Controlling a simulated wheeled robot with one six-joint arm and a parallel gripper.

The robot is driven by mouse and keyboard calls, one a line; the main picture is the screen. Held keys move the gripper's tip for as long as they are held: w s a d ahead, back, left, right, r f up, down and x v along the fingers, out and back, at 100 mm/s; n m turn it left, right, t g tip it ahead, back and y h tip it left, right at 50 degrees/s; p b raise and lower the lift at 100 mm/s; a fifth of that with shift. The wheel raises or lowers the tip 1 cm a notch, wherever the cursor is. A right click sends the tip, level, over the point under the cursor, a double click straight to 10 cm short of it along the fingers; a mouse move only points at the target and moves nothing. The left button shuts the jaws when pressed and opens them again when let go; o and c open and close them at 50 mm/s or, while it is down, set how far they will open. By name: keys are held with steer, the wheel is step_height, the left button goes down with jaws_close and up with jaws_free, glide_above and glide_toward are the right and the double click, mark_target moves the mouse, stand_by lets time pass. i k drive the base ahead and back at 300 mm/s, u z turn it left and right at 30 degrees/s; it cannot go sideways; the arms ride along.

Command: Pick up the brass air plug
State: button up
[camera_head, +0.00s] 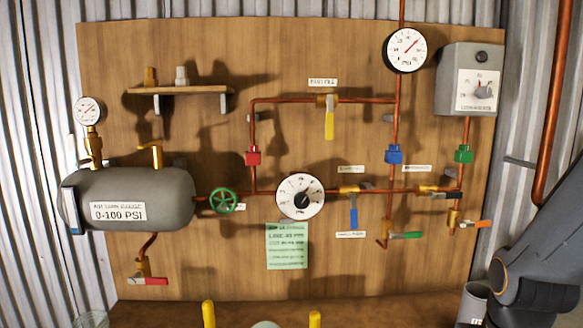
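A small brass-coloured piece (150,76), which looks like the brass air plug, stands upright on the left part of a small wooden shelf (205,90) high on the board. A similar silver-grey piece (182,76) stands beside it on the right, with a narrow gap between them. Both are small in view, so fine detail cannot be made out. My dark grey arm shows at the lower right, far from the shelf. My gripper does not show.
A plywood board (340,240) carries copper pipes, coloured valves and gauges. A grey tank (130,198) with a gauge (88,111) is below left of the shelf. A grey box (470,78) is at upper right. Two yellow posts (208,314) (314,319) rise at the bottom edge.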

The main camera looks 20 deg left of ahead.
mark_target(151, 81)
steer(key=u, duration=2.1)
steer(key=k, duration=0.5)
steer(key=u, duration=0.95)
steer(key=i, duration=0.6)
steer(key=z, duration=0.2)
